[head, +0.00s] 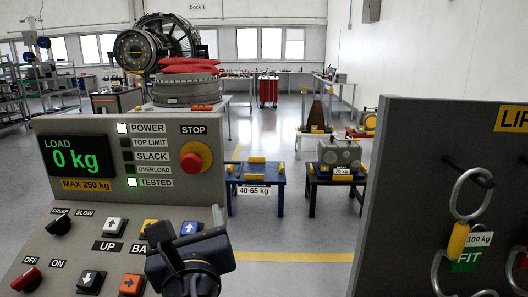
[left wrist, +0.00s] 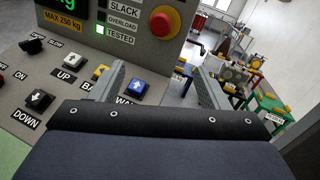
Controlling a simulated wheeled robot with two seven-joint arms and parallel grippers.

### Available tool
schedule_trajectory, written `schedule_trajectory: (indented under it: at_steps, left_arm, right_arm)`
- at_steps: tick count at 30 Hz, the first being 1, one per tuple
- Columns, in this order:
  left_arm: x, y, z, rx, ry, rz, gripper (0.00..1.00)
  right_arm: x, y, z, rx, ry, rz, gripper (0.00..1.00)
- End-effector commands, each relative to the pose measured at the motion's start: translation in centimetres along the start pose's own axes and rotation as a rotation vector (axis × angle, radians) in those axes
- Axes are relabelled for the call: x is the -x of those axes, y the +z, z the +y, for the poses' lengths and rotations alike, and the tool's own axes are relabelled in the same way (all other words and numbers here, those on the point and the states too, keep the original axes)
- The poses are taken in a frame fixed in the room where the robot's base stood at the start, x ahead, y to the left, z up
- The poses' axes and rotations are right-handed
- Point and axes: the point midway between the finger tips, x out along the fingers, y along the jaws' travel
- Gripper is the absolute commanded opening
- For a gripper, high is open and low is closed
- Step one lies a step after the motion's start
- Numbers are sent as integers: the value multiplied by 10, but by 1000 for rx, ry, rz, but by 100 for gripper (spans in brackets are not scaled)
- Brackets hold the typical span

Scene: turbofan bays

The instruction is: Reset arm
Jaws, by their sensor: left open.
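My left gripper (head: 180,238) is in front of the lower right part of the grey control panel (head: 105,210) in the head view. In the left wrist view the jaws of this gripper (left wrist: 160,86) stand apart with nothing between them. A blue button with a white arrow (left wrist: 138,88) shows beyond the gap, nearer the left finger. The gripper hides part of the button rows in the head view. Whether a finger touches the panel cannot be told. My right gripper is in neither view.
The panel has a red stop knob (head: 196,156) and a display (head: 74,158) reading 0 kg. The POWER and TESTED lamps are lit.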

Motion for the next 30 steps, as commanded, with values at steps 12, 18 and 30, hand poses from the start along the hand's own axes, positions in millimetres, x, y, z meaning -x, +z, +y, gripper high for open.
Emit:
schedule_trajectory:
  at_steps: [12, 18, 30]
  left_arm:
    - [-8, -30, 52, 187, 142, 149, 70]
    - [-6, -61, 99, 391, 295, 276, 70]
    - [92, -180, 205, 1583, 1115, 556, 70]
  right_arm:
    - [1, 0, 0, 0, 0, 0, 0]
    - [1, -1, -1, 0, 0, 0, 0]
    - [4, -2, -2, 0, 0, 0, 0]
